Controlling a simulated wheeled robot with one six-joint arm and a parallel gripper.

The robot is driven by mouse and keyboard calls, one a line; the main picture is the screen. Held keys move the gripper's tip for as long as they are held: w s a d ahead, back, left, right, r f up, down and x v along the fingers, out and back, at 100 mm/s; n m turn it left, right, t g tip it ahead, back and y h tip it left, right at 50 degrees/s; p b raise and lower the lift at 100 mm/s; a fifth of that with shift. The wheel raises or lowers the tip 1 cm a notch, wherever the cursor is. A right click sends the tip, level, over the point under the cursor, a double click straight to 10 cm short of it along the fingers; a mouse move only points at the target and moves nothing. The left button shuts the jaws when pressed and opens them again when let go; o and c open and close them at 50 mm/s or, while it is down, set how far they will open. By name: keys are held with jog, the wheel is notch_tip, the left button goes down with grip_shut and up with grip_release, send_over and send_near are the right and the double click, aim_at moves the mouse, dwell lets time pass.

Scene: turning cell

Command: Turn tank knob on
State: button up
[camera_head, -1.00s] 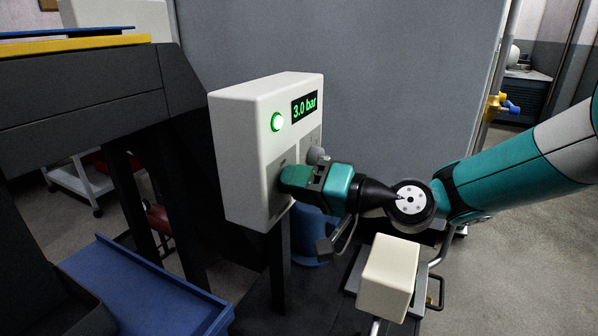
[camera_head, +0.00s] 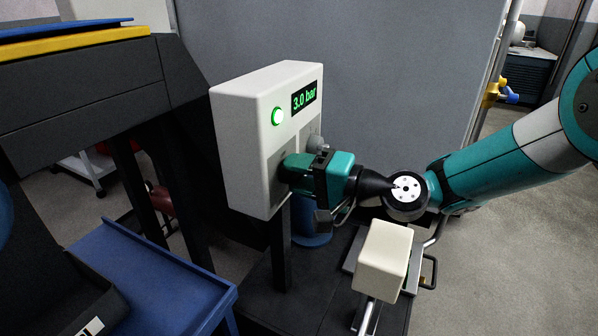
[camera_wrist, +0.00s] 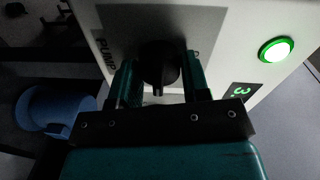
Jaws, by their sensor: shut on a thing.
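A white control box (camera_head: 236,150) stands in the middle of the head view, with a lit green round lamp (camera_head: 277,116) and a display (camera_head: 306,97) reading 3.0 bar. My gripper (camera_head: 287,170) is at the lower left of its front face. In the wrist view its two fingers are on either side of a dark round knob (camera_wrist: 158,62), shut on it. The knob's short bar points toward the gripper body. The label PUMP (camera_wrist: 105,54) is printed beside this knob. A second, grey knob (camera_head: 315,143) sits to the right; its label cannot be read.
A blue tray (camera_head: 150,275) is at the lower left, under a dark machine frame (camera_head: 80,95). A cream block (camera_head: 383,255) stands on a frame below my arm. Open floor lies at right.

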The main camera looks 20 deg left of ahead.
jog(key=o, duration=0.9)
jog(key=d, duration=0.5)
jog(key=s+d+b, duration=0.1)
jog(key=d, duration=0.5)
jog(key=d+r, duration=0.1)
jog(key=d, duration=0.5)
jog(key=shift+s+d+b, duration=0.15)
jog(key=shift+d+b, duration=0.05)
jog(key=shift+b, duration=0.1)
